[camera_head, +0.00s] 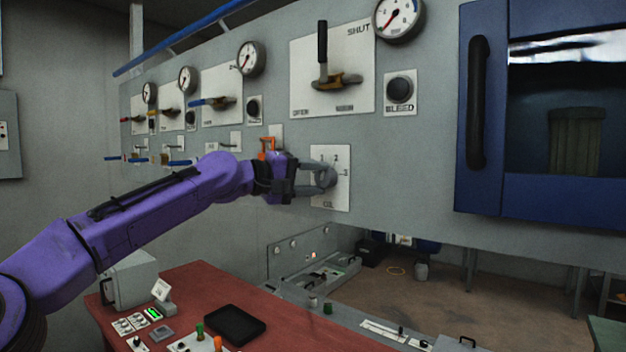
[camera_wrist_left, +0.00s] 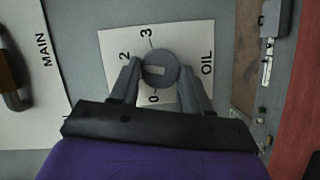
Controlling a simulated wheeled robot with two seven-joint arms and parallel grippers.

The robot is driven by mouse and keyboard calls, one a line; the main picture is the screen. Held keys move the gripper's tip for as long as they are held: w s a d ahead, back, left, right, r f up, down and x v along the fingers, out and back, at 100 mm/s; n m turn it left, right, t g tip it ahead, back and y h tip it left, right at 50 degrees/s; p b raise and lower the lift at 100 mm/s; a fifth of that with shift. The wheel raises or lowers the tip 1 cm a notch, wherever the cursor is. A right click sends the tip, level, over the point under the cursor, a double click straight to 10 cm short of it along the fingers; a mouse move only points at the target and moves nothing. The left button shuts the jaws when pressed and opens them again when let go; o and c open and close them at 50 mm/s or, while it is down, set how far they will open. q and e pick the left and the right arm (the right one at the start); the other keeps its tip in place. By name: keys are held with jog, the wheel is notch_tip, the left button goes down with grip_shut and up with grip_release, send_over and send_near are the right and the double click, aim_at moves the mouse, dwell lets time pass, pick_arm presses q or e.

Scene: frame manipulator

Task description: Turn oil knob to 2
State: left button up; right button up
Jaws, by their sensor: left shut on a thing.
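The oil knob (camera_wrist_left: 160,70) is a round grey knob on a white plate marked OIL (camera_head: 342,200). In the head view the knob is mostly hidden by my fingers. My left gripper (camera_head: 318,177) reaches it from the left. In the wrist view the fingers of my left gripper (camera_wrist_left: 157,84) are shut on the knob, one on each side. A pale mark lies on the left part of the knob's face. The numbers 0, 2 and 3 show around it; 1 is hidden there. I cannot tell exactly which number the mark points to. My right gripper is not in view.
A black BLEED button (camera_head: 400,90) and a lever marked SHUT (camera_head: 323,60) are above the plate. A blue-framed window (camera_head: 483,180) is to the right. An orange handle (camera_head: 267,146) is close to my left wrist. A red table (camera_head: 190,290) stands below.

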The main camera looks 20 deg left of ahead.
pick_arm(q)
jog(key=shift+r+m, duration=0.15)
jog(key=shift+m, duration=0.35)
jog(key=shift+r+y, duration=0.1)
jog(key=shift+y, duration=0.2)
jog(key=o, duration=1)
jog(key=shift+o, duration=0.3)
jog(key=shift+w, duration=0.1)
jog(key=f+b+v, duration=0.1)
jog(key=b+v, duration=0.3)
jog(key=v, duration=0.6)
jog(key=shift+a+r, duration=0.25)
jog(key=shift+r, duration=0.25)
